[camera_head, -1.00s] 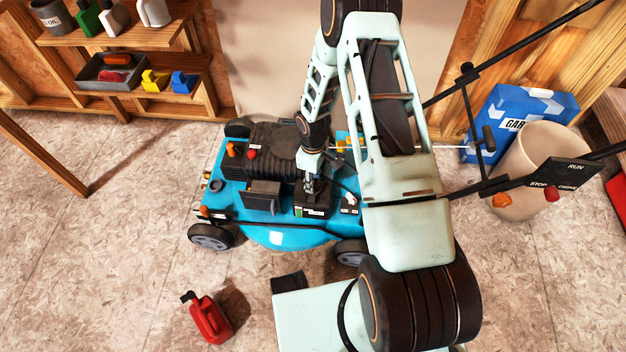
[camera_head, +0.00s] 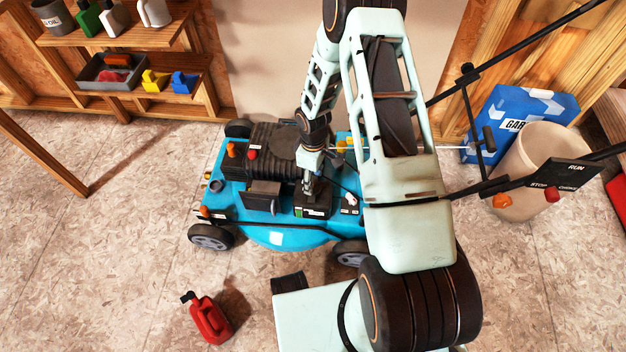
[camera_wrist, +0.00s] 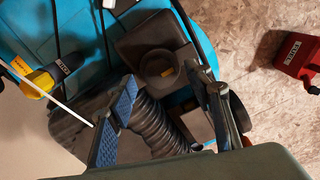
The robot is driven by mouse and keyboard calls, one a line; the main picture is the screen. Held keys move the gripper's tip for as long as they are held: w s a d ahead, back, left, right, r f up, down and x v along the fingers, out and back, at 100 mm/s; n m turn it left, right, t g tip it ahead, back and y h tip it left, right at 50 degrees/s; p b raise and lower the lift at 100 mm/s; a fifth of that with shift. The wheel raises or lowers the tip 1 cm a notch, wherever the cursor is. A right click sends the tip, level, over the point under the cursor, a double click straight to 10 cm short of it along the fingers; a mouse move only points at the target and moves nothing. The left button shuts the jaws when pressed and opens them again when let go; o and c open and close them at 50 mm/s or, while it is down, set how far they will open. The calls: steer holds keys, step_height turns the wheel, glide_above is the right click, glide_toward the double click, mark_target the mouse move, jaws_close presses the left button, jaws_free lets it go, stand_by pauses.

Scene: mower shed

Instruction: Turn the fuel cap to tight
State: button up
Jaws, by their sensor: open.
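The blue mower (camera_head: 275,238) stands on the floor with a black box-like tank (camera_head: 314,207) near its front edge. In the wrist view, the tank (camera_wrist: 150,38) carries a round dark fitting, apparently the fuel cap (camera_wrist: 158,68). My gripper (camera_wrist: 162,80) is open, with its two blue-padded fingers apart and the round fitting between and just beyond the tips. I see no clear contact. In the head view, my gripper (camera_head: 311,187) is over the tank and hides the cap. No tightness mark on the cap can be read.
The ribbed engine cover (camera_head: 275,145) is close beside my gripper. An orange knob (camera_head: 231,150) and a red knob (camera_head: 252,154) stand on the mower. A red fuel can (camera_head: 209,319) is on the floor. The mower handle (camera_head: 480,185) extends right.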

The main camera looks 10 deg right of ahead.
step_height(320, 180, up, 11)
stand_by(0.4)
stand_by(0.4)
